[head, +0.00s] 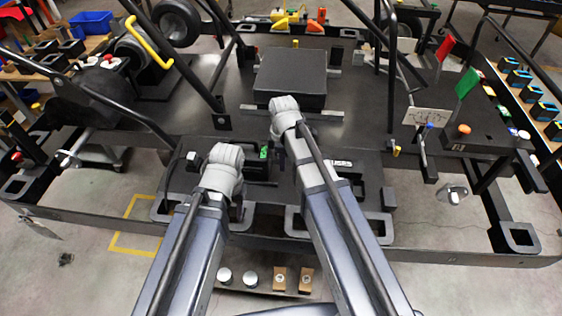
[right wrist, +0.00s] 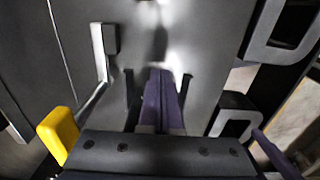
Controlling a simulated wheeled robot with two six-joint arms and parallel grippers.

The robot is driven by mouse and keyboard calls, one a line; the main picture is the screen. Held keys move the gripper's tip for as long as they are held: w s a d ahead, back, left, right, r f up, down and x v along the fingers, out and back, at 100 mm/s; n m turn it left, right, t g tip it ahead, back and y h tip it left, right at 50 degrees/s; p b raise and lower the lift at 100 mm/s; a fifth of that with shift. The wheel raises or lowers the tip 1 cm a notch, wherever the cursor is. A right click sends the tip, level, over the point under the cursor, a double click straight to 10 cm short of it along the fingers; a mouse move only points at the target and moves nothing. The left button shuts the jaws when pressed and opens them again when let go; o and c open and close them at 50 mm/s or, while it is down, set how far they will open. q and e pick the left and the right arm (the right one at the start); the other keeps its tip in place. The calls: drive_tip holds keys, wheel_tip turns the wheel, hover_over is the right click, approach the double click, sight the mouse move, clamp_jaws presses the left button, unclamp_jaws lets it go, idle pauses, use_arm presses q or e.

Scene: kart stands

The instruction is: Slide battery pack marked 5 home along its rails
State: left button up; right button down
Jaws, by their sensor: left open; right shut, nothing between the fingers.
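Black flat battery packs with handle-like loops lie along the near side of the kart frame. No number 5 is legible. My left gripper (head: 238,190) hangs under its pale wrist over the left part of this area, open, its fingers mostly hidden. My right arm reaches further in, and its gripper is largely hidden there. In the right wrist view my right gripper's purple fingers (right wrist: 164,92) are together and empty, over a dark flat surface (right wrist: 190,40).
A raised black box (head: 290,78) stands on the deck beyond the arms. Red (head: 445,48) and green (head: 467,83) flags stand at right. Black tubes rise left and right. A yellow part (right wrist: 57,133) and grey bracket (right wrist: 103,50) lie left of the right fingers.

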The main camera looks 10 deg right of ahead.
use_arm(q)
drive_tip(key=shift+d, duration=0.3)
use_arm(e)
drive_tip(key=shift+s+d, duration=0.2)
drive_tip(key=shift+d, duration=0.2)
use_arm(q)
drive_tip(key=shift+d+r+p, duration=0.2)
drive_tip(key=shift+r+p, duration=0.35)
use_arm(e)
drive_tip(key=shift+w+d+r, duration=0.1)
drive_tip(key=shift+d+r, duration=0.1)
drive_tip(key=shift+r, duration=0.3)
wheel_tip(320, 180, up, 9)
drive_tip(key=p, duration=0.9)
use_arm(q)
wheel_tip(320, 180, up, 9)
drive_tip(key=shift+a, duration=0.2)
use_arm(e)
drive_tip(key=shift+s+d, duration=0.3)
drive_tip(key=shift+d, duration=0.6)
drive_tip(key=shift+s+d, duration=0.25)
drive_tip(key=shift+d, duration=0.7)
drive_tip(key=shift+s+d, duration=0.3)
drive_tip(key=shift+d, duration=0.6)
use_arm(q)
wheel_tip(320, 180, up, 12)
drive_tip(key=p, duration=1.2)
use_arm(e)
wheel_tip(320, 180, up, 12)
